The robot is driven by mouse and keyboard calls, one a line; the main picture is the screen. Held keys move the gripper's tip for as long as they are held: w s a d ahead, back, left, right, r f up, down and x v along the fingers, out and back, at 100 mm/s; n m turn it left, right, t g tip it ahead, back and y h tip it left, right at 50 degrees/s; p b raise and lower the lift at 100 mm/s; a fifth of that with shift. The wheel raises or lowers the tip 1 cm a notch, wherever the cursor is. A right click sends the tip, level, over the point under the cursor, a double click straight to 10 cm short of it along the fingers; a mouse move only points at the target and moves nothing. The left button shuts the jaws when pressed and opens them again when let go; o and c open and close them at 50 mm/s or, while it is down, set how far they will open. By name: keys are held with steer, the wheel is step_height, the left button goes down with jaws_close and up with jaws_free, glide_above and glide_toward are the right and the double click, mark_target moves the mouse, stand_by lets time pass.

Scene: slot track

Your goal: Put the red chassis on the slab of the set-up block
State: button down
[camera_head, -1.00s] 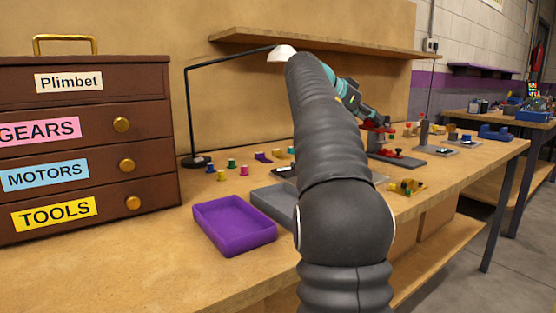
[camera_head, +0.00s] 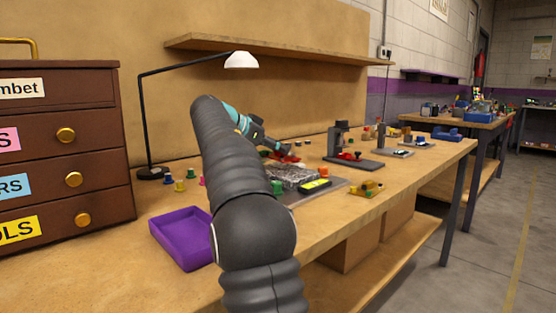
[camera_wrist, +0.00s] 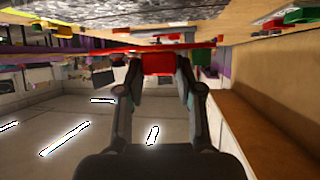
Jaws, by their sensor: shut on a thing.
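My gripper (camera_head: 284,150) reaches over the bench at the far side of a grey plate. It is shut on a red piece, which I take for the red chassis (camera_head: 274,155). In the wrist view the gripper (camera_wrist: 160,72) holds the flat red chassis (camera_wrist: 150,48) between its fingertips. Beneath it in the head view is a grey speckled block (camera_head: 292,176) on the grey plate (camera_head: 325,190). I cannot tell for sure whether this is the set-up block with its slab, or whether the chassis touches it; the arm hides part of this area.
A dark stand with red parts (camera_head: 352,157) is right of the gripper. A yellow-green piece (camera_head: 314,186) lies beside the speckled block. A purple tray (camera_head: 180,238), a lamp (camera_head: 241,61) and a drawer cabinet (camera_head: 60,150) are on the left.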

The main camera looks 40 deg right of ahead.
mark_target(277, 157)
steer(key=shift+f+b, duration=0.3)
steer(key=shift+f, duration=1.25)
steer(key=shift+f, duration=0.15)
steer(key=c, duration=0.7)
jaws_free()
steer(key=shift+r, duration=0.2)
steer(key=p+v, duration=0.1)
steer(key=v, duration=1.1)
steer(key=shift+f+p, duration=0.1)
steer(key=shift+p, duration=0.2)
